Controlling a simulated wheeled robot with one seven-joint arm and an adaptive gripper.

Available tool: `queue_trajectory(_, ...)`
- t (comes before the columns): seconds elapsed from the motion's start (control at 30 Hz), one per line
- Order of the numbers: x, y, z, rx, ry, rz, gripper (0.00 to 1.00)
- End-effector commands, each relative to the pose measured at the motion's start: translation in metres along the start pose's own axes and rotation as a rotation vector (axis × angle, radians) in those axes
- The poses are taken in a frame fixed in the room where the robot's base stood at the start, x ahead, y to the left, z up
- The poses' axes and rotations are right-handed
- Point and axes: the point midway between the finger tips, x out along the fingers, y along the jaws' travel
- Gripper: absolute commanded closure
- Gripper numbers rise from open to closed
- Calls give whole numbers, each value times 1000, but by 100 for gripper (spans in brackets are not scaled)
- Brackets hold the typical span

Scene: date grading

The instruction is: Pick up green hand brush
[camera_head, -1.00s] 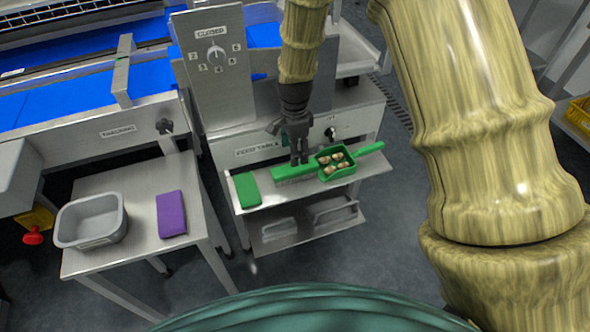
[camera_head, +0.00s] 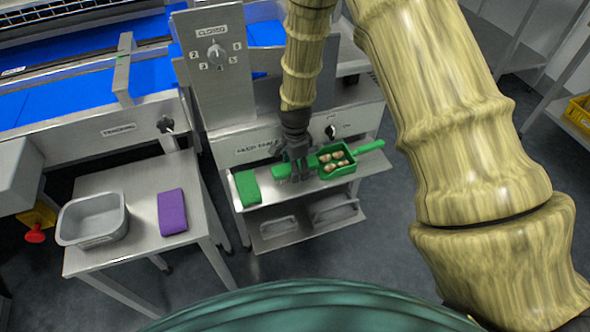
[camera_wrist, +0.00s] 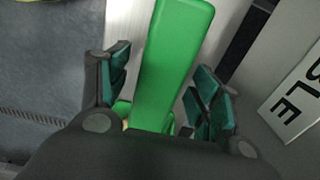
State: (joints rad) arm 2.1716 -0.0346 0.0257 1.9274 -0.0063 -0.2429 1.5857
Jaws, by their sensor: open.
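The green hand brush (camera_head: 282,172) lies on the steel shelf in the head view, partly hidden behind my gripper (camera_head: 297,170). In the wrist view a long green part of the brush (camera_wrist: 176,50) runs between the two dark fingers of my gripper (camera_wrist: 160,78). The gripper is open, with one finger on each side of the green part and visible gaps on both sides. Its bristles are hidden now.
A green scoop (camera_head: 351,169) with several brown pieces sits right beside the brush on the right. A green pad (camera_head: 247,188) lies to the left on the same shelf (camera_head: 262,209). A side table holds a grey tub (camera_head: 120,217) and a purple pad (camera_head: 172,212).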

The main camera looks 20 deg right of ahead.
Motion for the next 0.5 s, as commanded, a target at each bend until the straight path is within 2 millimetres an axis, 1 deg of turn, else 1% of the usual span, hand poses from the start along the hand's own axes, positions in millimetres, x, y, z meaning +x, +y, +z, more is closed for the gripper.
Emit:
queue_trajectory(0.2,1,0,0,0,0,0,36)
queue_trajectory(0.23,1,0,0,0,0,0,38)
queue_trajectory(0.37,1,0,0,0,0,0,61)
queue_trajectory(0.4,1,0,0,0,0,1,68)
queue_trajectory(0.47,1,0,0,0,0,1,79)
queue_trajectory(0.5,1,0,0,0,0,1,87)
